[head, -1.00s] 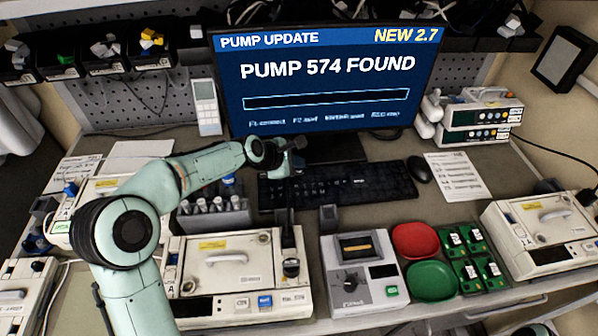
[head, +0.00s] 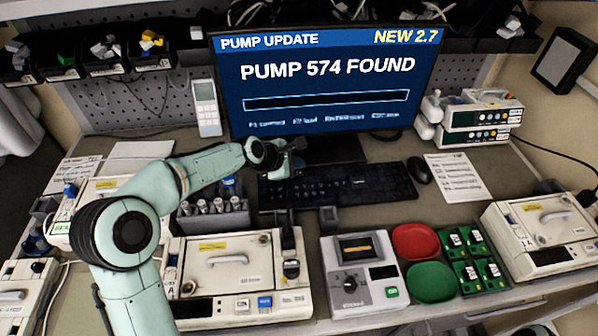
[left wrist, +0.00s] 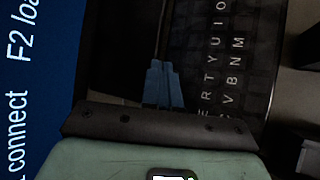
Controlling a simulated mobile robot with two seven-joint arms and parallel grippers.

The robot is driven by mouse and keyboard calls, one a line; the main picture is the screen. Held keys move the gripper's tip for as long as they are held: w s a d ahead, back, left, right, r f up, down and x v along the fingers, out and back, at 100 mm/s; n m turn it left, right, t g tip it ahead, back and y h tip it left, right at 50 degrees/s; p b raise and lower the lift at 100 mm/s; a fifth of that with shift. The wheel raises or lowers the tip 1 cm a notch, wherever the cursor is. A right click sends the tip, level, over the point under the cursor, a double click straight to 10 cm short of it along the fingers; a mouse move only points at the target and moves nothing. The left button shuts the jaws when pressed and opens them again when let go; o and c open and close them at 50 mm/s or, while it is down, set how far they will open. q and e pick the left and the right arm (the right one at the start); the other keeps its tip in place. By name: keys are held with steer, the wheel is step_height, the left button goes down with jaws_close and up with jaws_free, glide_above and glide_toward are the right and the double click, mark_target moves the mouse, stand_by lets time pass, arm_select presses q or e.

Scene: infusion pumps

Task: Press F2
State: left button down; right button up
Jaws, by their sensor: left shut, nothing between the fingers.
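The black keyboard (head: 345,186) lies on the bench in front of the monitor (head: 325,72). The screen reads "PUMP 574 FOUND" above an empty bar and a row of small F-key labels. My left gripper (head: 298,146) is over the keyboard's back left part, below the screen's lower edge. In the left wrist view its blue fingertips (left wrist: 164,70) are together and empty, beside the keyboard (left wrist: 222,50) with its letter keys. The screen (left wrist: 35,60) there shows "connect" and part of an "F2" label. I cannot make out the F2 key. My right gripper is not in view.
A mouse (head: 419,169) and a printed sheet (head: 457,177) lie right of the keyboard. A rack of vials (head: 212,218) stands to its left. In front are a pump (head: 225,270), a tester box (head: 352,285), a red dish (head: 415,241) and a green dish (head: 432,282).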

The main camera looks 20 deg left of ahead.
mark_target(297, 174)
arm_select(q)
steer(key=shift+f, duration=0.1)
stand_by(0.7)
steer(key=shift+f, duration=0.35)
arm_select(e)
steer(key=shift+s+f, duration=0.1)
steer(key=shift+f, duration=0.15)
arm_select(q)
steer(key=shift+f+b, duration=0.4)
steer(key=shift+b, duration=0.05)
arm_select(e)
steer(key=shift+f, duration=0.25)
arm_select(q)
steer(key=shift+r, duration=0.1)
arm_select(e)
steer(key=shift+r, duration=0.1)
arm_select(q)
steer(key=shift+r+p, duration=0.65)
steer(key=shift+r, duration=0.1)
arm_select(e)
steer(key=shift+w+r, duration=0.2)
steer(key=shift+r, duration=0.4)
arm_select(q)
step_height(297, 174, up, 5)
steer(key=p, duration=0.3)
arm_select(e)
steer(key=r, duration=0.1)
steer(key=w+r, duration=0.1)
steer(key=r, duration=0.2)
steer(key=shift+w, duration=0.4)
